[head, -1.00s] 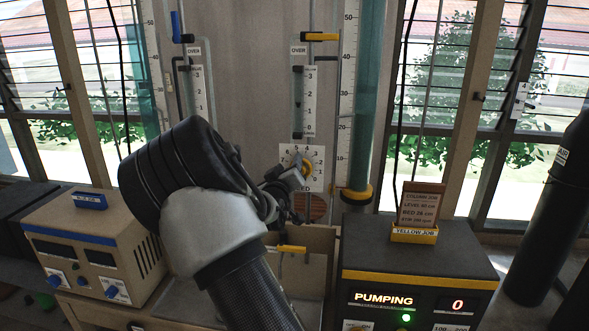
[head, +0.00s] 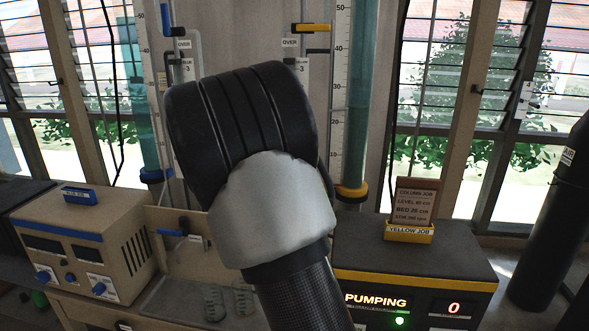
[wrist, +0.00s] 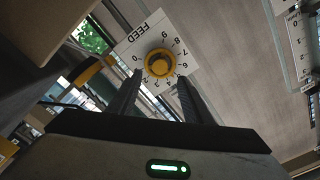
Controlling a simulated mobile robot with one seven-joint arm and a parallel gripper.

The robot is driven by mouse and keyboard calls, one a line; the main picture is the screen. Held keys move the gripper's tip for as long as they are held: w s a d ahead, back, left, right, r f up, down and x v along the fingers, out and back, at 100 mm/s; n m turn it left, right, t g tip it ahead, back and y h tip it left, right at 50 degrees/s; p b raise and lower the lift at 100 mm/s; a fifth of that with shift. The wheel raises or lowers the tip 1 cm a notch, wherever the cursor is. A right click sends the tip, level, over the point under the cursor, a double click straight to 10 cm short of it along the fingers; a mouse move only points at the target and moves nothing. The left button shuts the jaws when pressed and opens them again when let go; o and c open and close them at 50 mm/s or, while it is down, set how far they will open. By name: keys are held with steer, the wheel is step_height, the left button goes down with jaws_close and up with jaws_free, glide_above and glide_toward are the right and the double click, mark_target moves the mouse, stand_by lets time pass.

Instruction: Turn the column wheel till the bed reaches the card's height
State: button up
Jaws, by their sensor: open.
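The card (head: 414,203) stands in a yellow holder on the right-hand box; it has a BED line, but its figure is too small to read surely. The right column (head: 357,100) is a teal tube in a yellow collar beside a white scale (head: 341,100). I cannot make out the bed's height. A round yellow knob (wrist: 159,63) sits on a white FEED plate (wrist: 150,38) in the wrist view; I cannot tell whether it is the column wheel. My gripper (wrist: 156,84) is open, its fingers pointing toward the knob. In the head view my arm hides gripper and knob.
A black box (head: 412,262) at the right shows PUMPING and 0 with a green light. A beige box (head: 85,245) with blue knobs stands at the left. A blue-handled tap (head: 172,233) and glassware (head: 228,302) are by my arm. A dark cylinder (head: 548,215) stands far right.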

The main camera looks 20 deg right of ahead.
steer(key=p+x, duration=0.1)
steer(key=x, duration=0.7)
steer(key=shift+p, duration=0.3)
steer(key=shift+r, duration=0.15)
